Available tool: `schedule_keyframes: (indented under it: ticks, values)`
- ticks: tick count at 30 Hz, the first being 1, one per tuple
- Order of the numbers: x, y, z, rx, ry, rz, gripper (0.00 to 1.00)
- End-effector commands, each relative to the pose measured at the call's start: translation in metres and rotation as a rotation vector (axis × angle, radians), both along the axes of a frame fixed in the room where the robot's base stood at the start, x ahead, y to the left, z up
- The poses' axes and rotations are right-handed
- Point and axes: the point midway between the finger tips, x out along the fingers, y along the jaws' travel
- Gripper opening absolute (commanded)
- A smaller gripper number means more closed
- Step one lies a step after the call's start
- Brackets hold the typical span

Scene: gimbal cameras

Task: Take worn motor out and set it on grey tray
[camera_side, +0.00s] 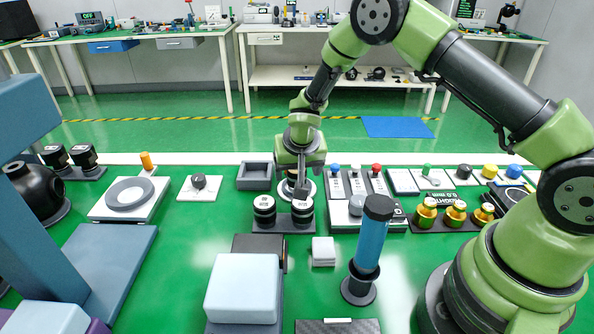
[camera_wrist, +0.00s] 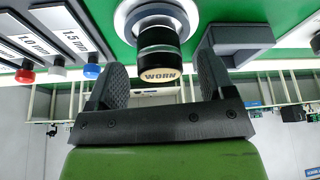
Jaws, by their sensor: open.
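The worn motor (camera_wrist: 158,52) is a black cylinder with silver bands and a "WORN" label, standing in a round white and grey mount (camera_wrist: 128,12) in the wrist view. My gripper (camera_wrist: 160,82) is open, with one dark finger on each side of the motor and visible gaps between. In the side view my gripper (camera_side: 298,188) points down over the mount (camera_side: 311,191) and hides most of the motor. The grey tray (camera_side: 255,184) is a shallow empty square just left of my gripper; it also shows at the right in the wrist view (camera_wrist: 240,35).
Two black motors (camera_side: 264,208) with white tops stand on a dark holder in front of my gripper. A rack (camera_side: 357,186) with blue, white and red caps is close on the right. A tall blue cylinder (camera_side: 371,247) stands front right.

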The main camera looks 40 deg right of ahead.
Motion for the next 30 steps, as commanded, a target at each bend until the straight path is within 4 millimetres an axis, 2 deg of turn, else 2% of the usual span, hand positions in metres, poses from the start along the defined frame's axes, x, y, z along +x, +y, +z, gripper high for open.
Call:
schedule_keyframes:
  ticks: [6,14,22,30]
  values:
    - [0.0049,-0.0034,-0.0143,0.000,0.000,0.000,0.76]
    - [0.0052,-0.0036,-0.0152,0.000,0.000,0.000,0.76]
    - [0.0051,-0.0035,-0.0149,0.000,0.000,0.000,0.17]
    - [0.0055,-0.0034,-0.0100,0.000,-0.002,-0.001,0.17]
